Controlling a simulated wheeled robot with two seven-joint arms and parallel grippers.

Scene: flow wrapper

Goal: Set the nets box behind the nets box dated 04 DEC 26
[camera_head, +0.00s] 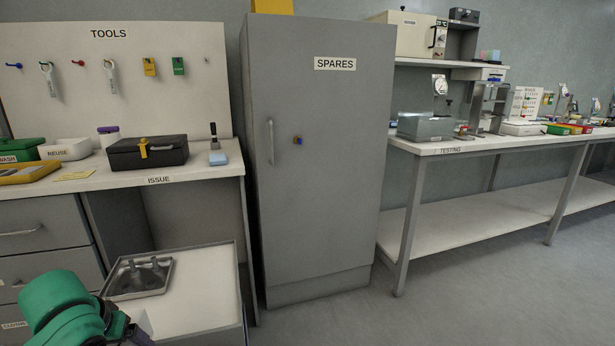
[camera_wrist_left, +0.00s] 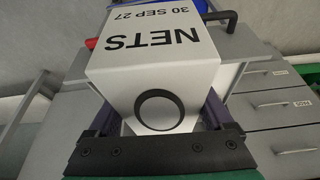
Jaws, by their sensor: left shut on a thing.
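A white nets box (camera_wrist_left: 150,62) fills the middle of the left wrist view. Its label reads NETS, 30 SEP 27, upside down there, and a dark round ring marks the end near me. My left gripper (camera_wrist_left: 150,125) is shut on this box, one finger on each side. In the head view my green left arm is at the bottom left corner, with the gripper mostly cut off by the frame edge. The nets box dated 04 DEC 26 is not visible in either view. My right gripper is not in view.
The ISSUE bench (camera_head: 205,181) holds a black case (camera_head: 147,155) and a REUSE tray (camera_head: 66,149). A steel tray (camera_head: 112,290) sits on a low white surface. A grey SPARES cabinet (camera_head: 320,180) stands shut; the TESTING bench (camera_head: 500,145) is right. Floor shows between.

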